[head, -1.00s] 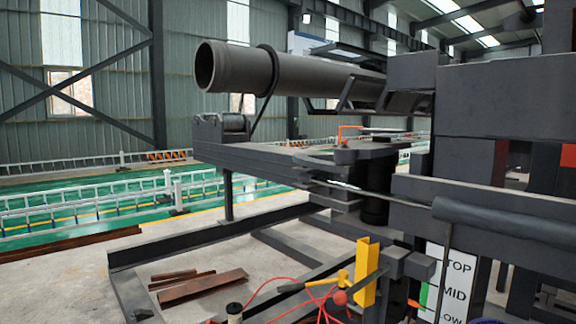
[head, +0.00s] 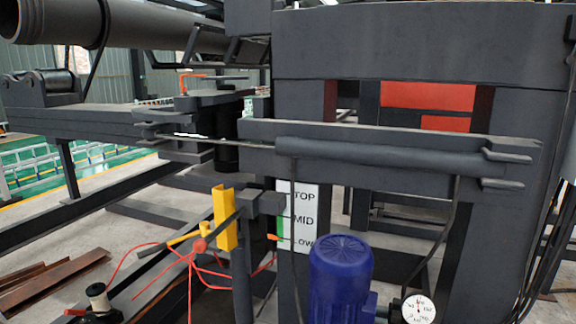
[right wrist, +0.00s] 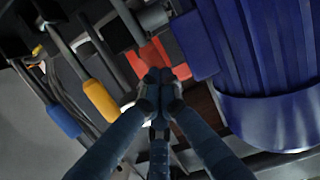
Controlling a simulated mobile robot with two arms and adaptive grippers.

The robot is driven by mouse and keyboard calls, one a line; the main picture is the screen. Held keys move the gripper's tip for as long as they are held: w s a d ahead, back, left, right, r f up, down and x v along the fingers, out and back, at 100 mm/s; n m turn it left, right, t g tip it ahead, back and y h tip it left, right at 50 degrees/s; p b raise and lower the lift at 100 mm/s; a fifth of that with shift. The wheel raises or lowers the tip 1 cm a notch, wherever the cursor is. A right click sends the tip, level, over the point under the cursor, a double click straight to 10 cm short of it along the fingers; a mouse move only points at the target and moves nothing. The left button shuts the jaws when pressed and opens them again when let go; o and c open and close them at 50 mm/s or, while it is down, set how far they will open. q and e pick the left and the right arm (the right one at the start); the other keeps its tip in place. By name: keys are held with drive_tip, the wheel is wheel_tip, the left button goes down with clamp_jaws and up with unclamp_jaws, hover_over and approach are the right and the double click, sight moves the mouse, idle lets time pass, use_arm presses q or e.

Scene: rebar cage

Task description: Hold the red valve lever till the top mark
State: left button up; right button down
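In the right wrist view, a red part (right wrist: 148,60), which looks like the red valve lever, lies just beyond the fingertips of my right gripper (right wrist: 158,82). The fingertips are drawn together and cover part of it; I cannot tell whether they grip it. In the head view, a white sign (head: 305,234) reads TOP, MID and LOW from top to bottom, with a green strip on its left edge. A small orange-red tip (head: 272,237) shows left of the sign, close to the LOW level. My left gripper is in neither view.
A blue motor (head: 341,278) stands right of the sign and fills the right of the wrist view (right wrist: 262,60). A round gauge (head: 418,309) is beside it. A yellow handle (right wrist: 101,101) and a blue handle (right wrist: 62,117) lie left of my right gripper. Red cables (head: 190,262) hang left.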

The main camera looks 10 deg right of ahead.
drive_tip(key=shift+r, duration=0.1)
drive_tip(key=shift+s+a+t+h+b, duration=0.3)
drive_tip(key=shift+s+t+b, duration=0.15)
drive_tip(key=shift+b, duration=0.6)
